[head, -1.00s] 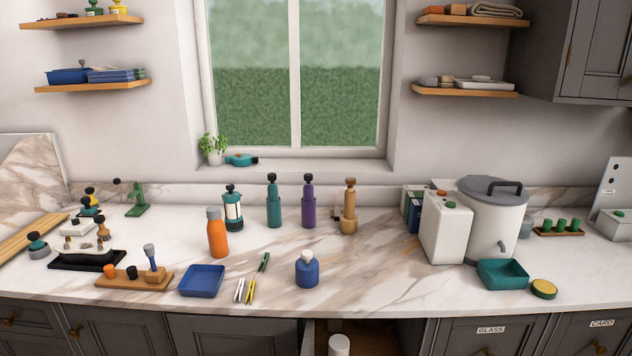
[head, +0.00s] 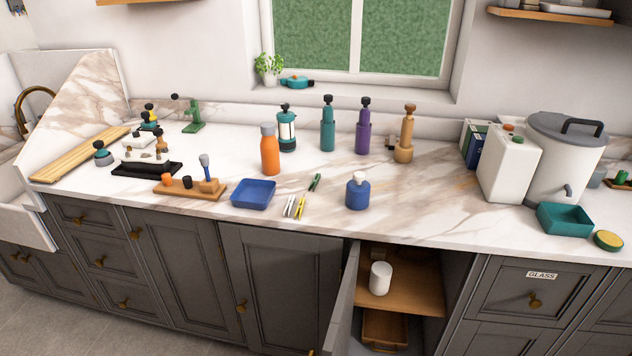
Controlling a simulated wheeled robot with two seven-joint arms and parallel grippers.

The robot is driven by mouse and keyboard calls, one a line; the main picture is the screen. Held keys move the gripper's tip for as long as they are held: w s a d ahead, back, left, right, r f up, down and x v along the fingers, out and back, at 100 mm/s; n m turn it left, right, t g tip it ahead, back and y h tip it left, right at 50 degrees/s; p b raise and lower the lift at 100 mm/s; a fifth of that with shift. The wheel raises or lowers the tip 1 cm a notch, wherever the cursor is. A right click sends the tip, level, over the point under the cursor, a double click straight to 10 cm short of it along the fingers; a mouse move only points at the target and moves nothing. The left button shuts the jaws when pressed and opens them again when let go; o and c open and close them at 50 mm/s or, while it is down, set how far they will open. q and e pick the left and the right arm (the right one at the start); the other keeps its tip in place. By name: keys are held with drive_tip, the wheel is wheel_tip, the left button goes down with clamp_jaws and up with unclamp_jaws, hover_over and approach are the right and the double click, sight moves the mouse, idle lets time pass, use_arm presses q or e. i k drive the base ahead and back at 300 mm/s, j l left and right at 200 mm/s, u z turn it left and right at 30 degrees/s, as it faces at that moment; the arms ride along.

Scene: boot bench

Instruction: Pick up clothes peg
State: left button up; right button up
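Several small slim items that look like clothes pegs lie on the marble worktop in the head view: a white one (head: 289,206), a yellow one (head: 301,207) and a green one (head: 314,182). The white and yellow ones lie side by side, just right of a blue tray (head: 253,194). The green one lies a little behind them, apart. All are small in the picture, so their jaws cannot be made out. Neither of my grippers is in view.
A blue bottle (head: 357,191) stands right of the pegs and an orange bottle (head: 269,152) behind the tray. A wooden board with pegs (head: 189,191) lies to the left. Below, a cupboard door (head: 343,310) stands open, with a white cylinder (head: 380,278) inside.

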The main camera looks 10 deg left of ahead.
sight(316, 179)
drive_tip(key=i+j+z, duration=0.1)
drive_tip(key=j, duration=0.3)
drive_tip(key=i+j+z, duration=0.1)
drive_tip(key=j, duration=0.35)
drive_tip(key=i+j+z, duration=0.1)
drive_tip(key=i+j, duration=0.15)
drive_tip(key=j, duration=0.2)
drive_tip(key=i+j+z, duration=0.1)
drive_tip(key=j, duration=0.3)
drive_tip(key=i+j+z, duration=0.1)
drive_tip(key=j, duration=0.4)
